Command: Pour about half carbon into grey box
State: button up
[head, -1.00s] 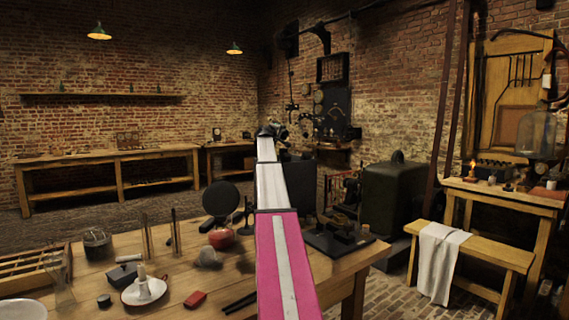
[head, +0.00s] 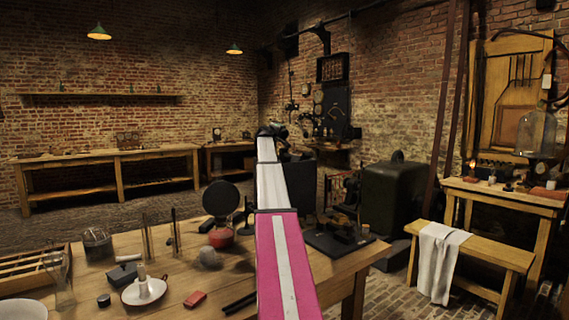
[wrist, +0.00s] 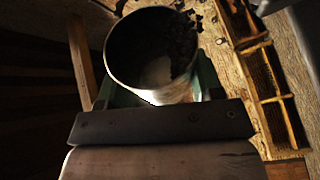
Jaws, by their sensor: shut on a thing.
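My gripper (wrist: 157,92) is shut on a pale round pot (wrist: 172,95) in the wrist view, with green finger parts on both sides of it. The pot's open mouth faces the camera. Black lumps, apparently carbon (wrist: 182,48), lie along the right of its inside, and its pale bottom shows. More dark bits show at and beyond the upper rim; I cannot tell whether they are falling or lying. In the head view a small dark grey box (head: 122,275) stands on the table at the left; I cannot tell if it is the task's box. The gripper is not clear there.
A compartmented wooden rack (wrist: 262,75) shows at right in the wrist view. On the table (head: 170,298) in the head view are a white dish (head: 144,292), a red block (head: 195,299), glass jars and a round black disc (head: 220,198). A bench (head: 480,250) stands right.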

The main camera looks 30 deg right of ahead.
jog(key=shift+w+f+n, duration=0.1)
jog(key=shift+w+n, duration=0.2)
jog(key=shift+n, duration=0.2)
jog(key=shift+w+a+f+n+g+y, duration=0.15)
jog(key=shift+f+n+g, duration=0.1)
jog(key=shift+f+n, duration=0.25)
jog(key=shift+w+d+f+n+g+y, duration=0.15)
jog(key=shift+f+n+g, duration=0.15)
jog(key=shift+f, duration=0.25)
jog(key=shift+a, duration=0.1)
